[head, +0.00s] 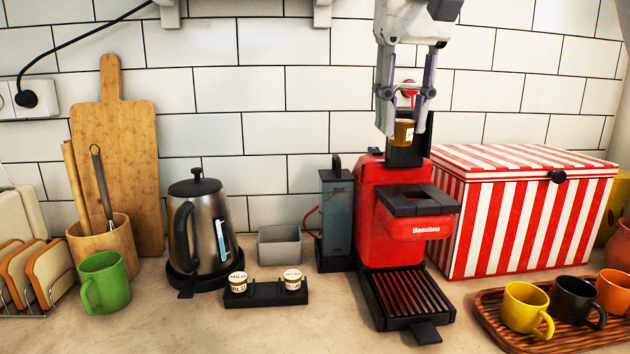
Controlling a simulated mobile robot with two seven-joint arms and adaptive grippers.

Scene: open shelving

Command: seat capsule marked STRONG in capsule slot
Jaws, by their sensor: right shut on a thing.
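My right gripper (404,124) points down from above and is shut on a brown-gold capsule (403,132). It holds the capsule over the top rear of the red coffee machine (385,215). The capsule's label is too small to read here, so I cannot tell if it says STRONG. A black part (405,155) on the machine top is right below the capsule; the slot opening is hidden, and I cannot tell whether the capsule touches it. Two white-lidded capsules (237,283) (292,279) sit in a black holder (265,294); the left one reads MILD. My left gripper is out of view.
A red-striped box (520,210) stands close on the machine's right. A kettle (200,235), a grey bin (279,247) and a green mug (104,281) are to the left. A wooden tray (487,318) with mugs is front right. The counter before the holder is clear.

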